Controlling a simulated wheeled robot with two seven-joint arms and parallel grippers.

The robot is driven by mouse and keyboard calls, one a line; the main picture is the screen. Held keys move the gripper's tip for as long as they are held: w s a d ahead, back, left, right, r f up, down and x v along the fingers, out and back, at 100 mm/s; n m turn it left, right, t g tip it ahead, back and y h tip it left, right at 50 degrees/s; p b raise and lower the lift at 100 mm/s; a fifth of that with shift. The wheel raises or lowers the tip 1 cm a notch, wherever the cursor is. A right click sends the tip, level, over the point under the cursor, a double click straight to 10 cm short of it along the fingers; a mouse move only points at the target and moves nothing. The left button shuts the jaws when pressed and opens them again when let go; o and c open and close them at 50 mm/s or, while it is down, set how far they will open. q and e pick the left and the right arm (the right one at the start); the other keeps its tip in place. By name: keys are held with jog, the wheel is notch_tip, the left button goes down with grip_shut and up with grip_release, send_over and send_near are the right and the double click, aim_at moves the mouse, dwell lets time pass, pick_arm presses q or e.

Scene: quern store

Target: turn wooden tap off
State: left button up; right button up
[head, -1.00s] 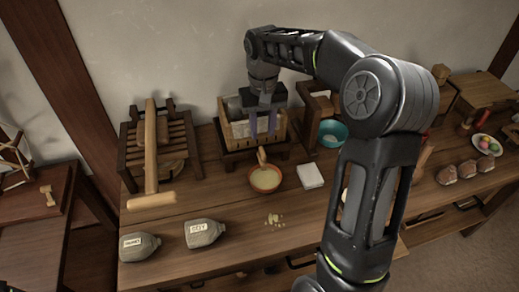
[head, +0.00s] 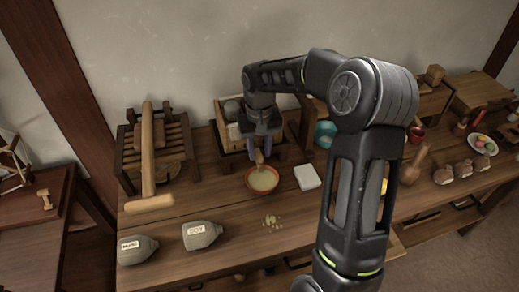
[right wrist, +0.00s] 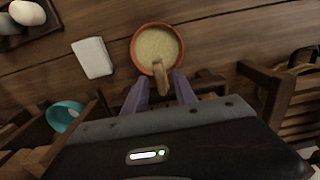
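In the right wrist view, the tap (right wrist: 161,80) overlaps the rim of the bowl (right wrist: 147,30). My right gripper (right wrist: 159,88) is open there, its two purple fingers apart on either side of the tap's line. I cannot tell whether either finger touches the tap. My left gripper is not in view.
A white block (head: 307,177) lies right of the bowl, and a teal bowl (head: 325,133) stands behind it. A slatted wooden rack (head: 175,165) with a mallet is at left. Two grey sacks (head: 201,235) lie at the front. Crumbs (head: 271,221) lie on the bench (head: 235,260).

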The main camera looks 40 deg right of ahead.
jog(key=shift+c, duration=0.5)
grip_shut()
